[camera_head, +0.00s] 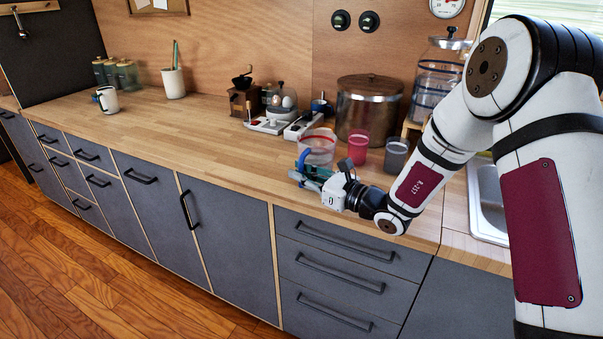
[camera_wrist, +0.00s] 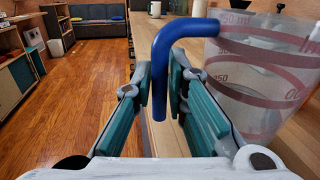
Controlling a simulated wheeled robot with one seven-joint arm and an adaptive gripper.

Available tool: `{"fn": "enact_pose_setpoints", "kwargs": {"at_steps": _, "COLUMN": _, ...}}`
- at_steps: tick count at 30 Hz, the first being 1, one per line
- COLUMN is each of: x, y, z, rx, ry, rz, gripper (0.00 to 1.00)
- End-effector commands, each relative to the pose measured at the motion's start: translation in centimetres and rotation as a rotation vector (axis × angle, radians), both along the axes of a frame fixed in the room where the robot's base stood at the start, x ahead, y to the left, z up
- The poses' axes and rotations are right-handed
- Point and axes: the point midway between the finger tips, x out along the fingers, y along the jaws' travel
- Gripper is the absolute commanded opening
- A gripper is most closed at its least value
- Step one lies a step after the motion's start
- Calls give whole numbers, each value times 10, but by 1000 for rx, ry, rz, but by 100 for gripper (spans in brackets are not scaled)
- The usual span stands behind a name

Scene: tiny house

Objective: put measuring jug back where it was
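The measuring jug (camera_head: 318,146) is a clear cup with red bands and a blue handle. It is on the wooden counter, near the front edge, left of the pink cup. In the wrist view the jug (camera_wrist: 262,85) fills the right side, with its blue handle (camera_wrist: 160,75) between my fingertips. My gripper (camera_wrist: 160,88) has teal pads close on both sides of the handle and looks shut on it. In the head view my gripper (camera_head: 306,178) is low over the counter in front of the jug. The jug's base is partly hidden there by my gripper.
A pink cup (camera_head: 358,147) and a grey cup (camera_head: 396,155) stand right of the jug, with a large brown-lidded pot (camera_head: 368,108) behind. An egg cooker (camera_head: 283,105) and coffee grinder (camera_head: 243,98) stand behind left. The counter (camera_head: 190,130) is clear towards a white mug (camera_head: 107,100).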

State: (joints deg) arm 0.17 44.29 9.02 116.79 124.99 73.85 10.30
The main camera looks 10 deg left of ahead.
Motion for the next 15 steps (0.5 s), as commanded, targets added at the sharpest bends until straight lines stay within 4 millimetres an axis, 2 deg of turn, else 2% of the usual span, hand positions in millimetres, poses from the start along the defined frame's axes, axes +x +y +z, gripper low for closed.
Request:
{"fn": "enact_pose_setpoints", "kwargs": {"at_steps": 12, "x": 0, "y": 0, "z": 4, "rx": -1, "ry": -1, "rz": 1, "gripper": 30}}
{"fn": "enact_pose_setpoints", "kwargs": {"at_steps": 15, "x": -4, "y": -9, "z": 4, "rx": -1, "ry": 1, "rz": -1, "gripper": 30}}
